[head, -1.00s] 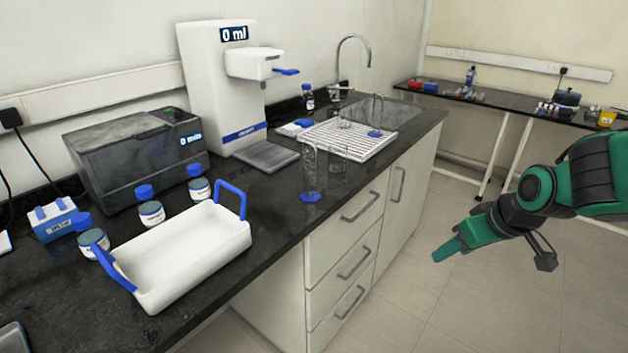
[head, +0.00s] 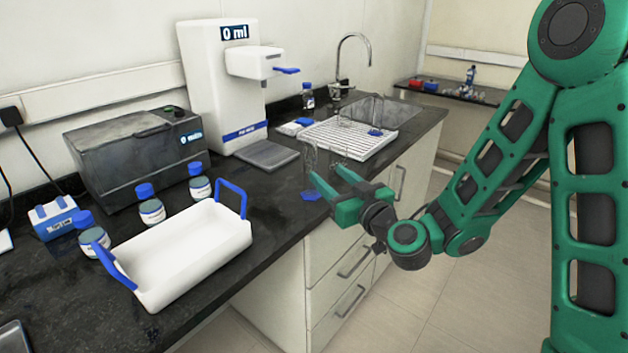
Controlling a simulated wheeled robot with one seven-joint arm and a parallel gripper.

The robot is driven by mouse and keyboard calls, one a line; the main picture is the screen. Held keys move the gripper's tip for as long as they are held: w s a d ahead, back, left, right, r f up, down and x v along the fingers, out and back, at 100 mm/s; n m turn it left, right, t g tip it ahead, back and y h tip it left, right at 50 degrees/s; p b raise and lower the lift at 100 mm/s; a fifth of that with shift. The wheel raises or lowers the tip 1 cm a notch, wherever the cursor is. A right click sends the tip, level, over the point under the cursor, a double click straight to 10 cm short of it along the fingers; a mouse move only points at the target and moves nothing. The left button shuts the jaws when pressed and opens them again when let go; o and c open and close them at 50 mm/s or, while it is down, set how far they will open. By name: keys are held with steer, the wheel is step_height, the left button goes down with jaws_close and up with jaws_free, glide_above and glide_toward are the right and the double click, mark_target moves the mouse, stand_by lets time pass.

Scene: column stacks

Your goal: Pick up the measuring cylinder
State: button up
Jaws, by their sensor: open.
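The measuring cylinder (head: 309,160) is clear with a blue base and stands upright on the black counter near its front edge. My gripper (head: 326,185) is open in front of it, at the counter's edge. Its green fingers point toward the cylinder, and one finger overlaps its lower right side in the picture. I cannot tell whether the cylinder is between the fingers or whether they touch it.
A white tray with blue handles (head: 185,280) sits on the counter at left, near several blue-capped bottles (head: 152,210). A white dispenser (head: 218,90) stands behind the cylinder. A white drying rack (head: 335,137) and a sink with a tap (head: 355,38) are farther right.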

mark_target(314, 162)
steer(key=shift+x, duration=5.35)
steer(key=shift+f, duration=0.1)
jaws_close()
